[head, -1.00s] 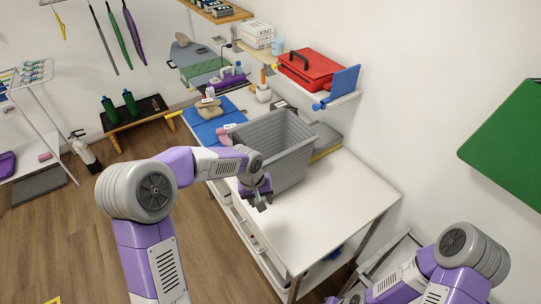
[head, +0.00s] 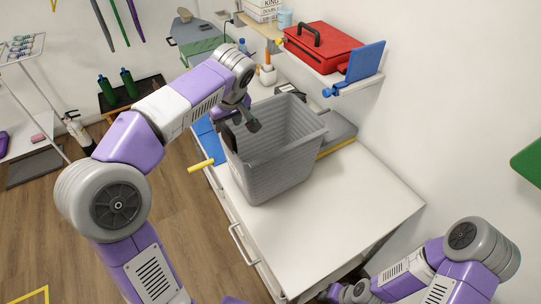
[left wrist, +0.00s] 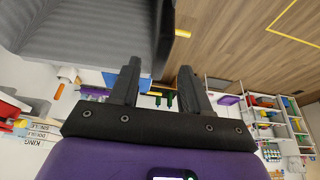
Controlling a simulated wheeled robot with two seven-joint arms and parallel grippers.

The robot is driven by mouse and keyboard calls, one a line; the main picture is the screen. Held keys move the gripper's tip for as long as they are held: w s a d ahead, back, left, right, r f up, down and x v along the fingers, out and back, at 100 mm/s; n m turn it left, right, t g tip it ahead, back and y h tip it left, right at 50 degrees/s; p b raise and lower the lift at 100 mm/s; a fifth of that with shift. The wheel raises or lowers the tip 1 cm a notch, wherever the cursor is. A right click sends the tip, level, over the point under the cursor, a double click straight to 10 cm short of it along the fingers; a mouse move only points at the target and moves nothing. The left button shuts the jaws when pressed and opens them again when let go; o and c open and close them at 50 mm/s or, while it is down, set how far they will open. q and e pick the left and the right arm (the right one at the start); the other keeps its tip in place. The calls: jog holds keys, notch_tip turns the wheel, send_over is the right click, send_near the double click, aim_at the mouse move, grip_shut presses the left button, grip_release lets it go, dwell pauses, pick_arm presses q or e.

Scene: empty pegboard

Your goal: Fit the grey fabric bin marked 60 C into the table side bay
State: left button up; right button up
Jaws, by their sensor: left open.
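The grey bin (head: 275,165) stands upright and empty on the white table (head: 350,215), toward its back half. No 60 C mark is readable on it. My left gripper (head: 243,127) is open at the bin's left rim, with one fingertip over the bin's inside. In the left wrist view its two fingers (left wrist: 158,85) are apart, and the bin (left wrist: 85,30) fills the upper left near their tips. I cannot tell whether the fingers touch the wall. I cannot make out the side bay for certain.
A grey and yellow slab (head: 337,140) lies right behind the bin. A wall shelf above it carries a red case (head: 318,47) and a blue piece (head: 365,60). A yellow-handled thing (head: 201,165) sticks out past the table's left edge. The table's near half is clear.

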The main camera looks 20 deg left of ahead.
aim_at(227, 129)
pick_arm(q)
jog(key=shift+s+a+f, duration=0.1)
jog(key=shift+a+f, duration=0.05)
jog(key=shift+f, duration=0.35)
jog(key=x, duration=0.5)
jog(key=shift+d+b, duration=0.3)
jog(key=shift+s, duration=0.1)
grip_shut()
